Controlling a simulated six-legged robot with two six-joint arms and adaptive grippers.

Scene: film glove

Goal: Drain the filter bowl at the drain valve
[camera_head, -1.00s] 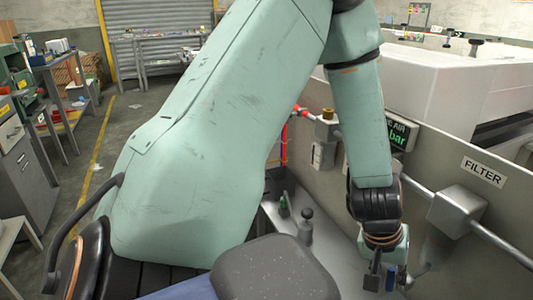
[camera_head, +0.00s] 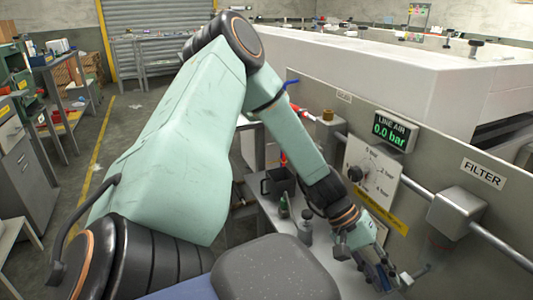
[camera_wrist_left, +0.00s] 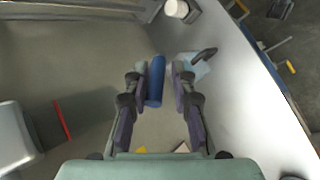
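The filter head (camera_head: 458,210) is a grey box on the pipe, under the FILTER sign (camera_head: 484,173). I cannot clearly make out its bowl or drain valve below it. My left gripper (camera_head: 372,272) is low in front of the panel, left of the filter head. In the left wrist view its fingers (camera_wrist_left: 159,70) are apart, with a blue cylinder (camera_wrist_left: 155,82) showing between them. I see a gap on the right side and cannot tell whether it touches the left finger. A pale blue piece with a dark handle (camera_wrist_left: 205,53) lies beside the right finger. My right gripper is not in view.
The LINE AIR display (camera_head: 391,132) reads 0.0 bar. A dark jug (camera_head: 278,183), a green bottle (camera_head: 284,207) and a grey bottle (camera_head: 304,225) stand on the bench left of my gripper.

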